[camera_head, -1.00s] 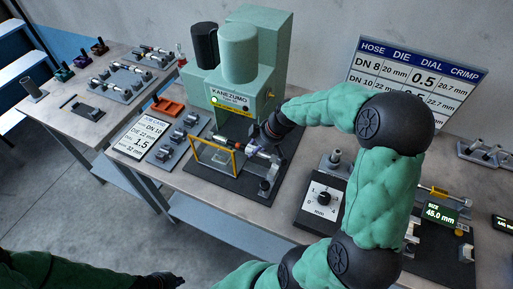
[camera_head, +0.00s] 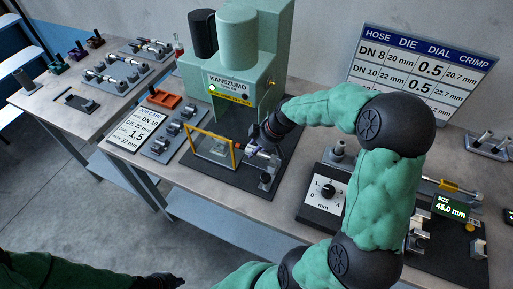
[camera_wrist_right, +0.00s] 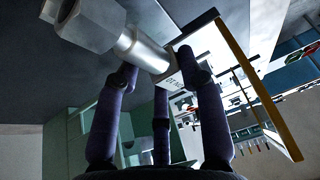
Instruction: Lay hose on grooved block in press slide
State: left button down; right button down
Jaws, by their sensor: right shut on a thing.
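The hose's silver end fitting with a hex nut (camera_wrist_right: 85,22) fills the upper left of the right wrist view. My right gripper (camera_wrist_right: 163,82) is shut on the hose, its dark fingers around the metal sleeve (camera_wrist_right: 145,50). In the head view my right gripper (camera_head: 262,137) is in front of the green press (camera_head: 240,55), above its dark base plate. The hose end (camera_head: 266,160) shows below the gripper; its far part is hidden. The grooved block cannot be made out under the gripper and hose. My left gripper (camera_head: 163,281) is at the bottom edge, small and dark, away from the table.
A yellow-framed clear guard (camera_head: 213,149) stands left of the hose, very close to it. A small grey post (camera_head: 265,181) stands on the press plate's near edge. A dial box (camera_head: 325,192) and a size display (camera_head: 451,208) are to the right. Job card (camera_head: 139,130) lies left.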

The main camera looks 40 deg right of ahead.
dwell(0.8)
jog(key=shift+f+b, duration=0.55)
jog(key=shift+b, duration=0.3)
jog(key=c, duration=0.7)
grip_release()
jog(key=v, duration=1.2)
jog(key=shift+d, duration=0.1)
jog(key=shift+w+r, duration=0.1)
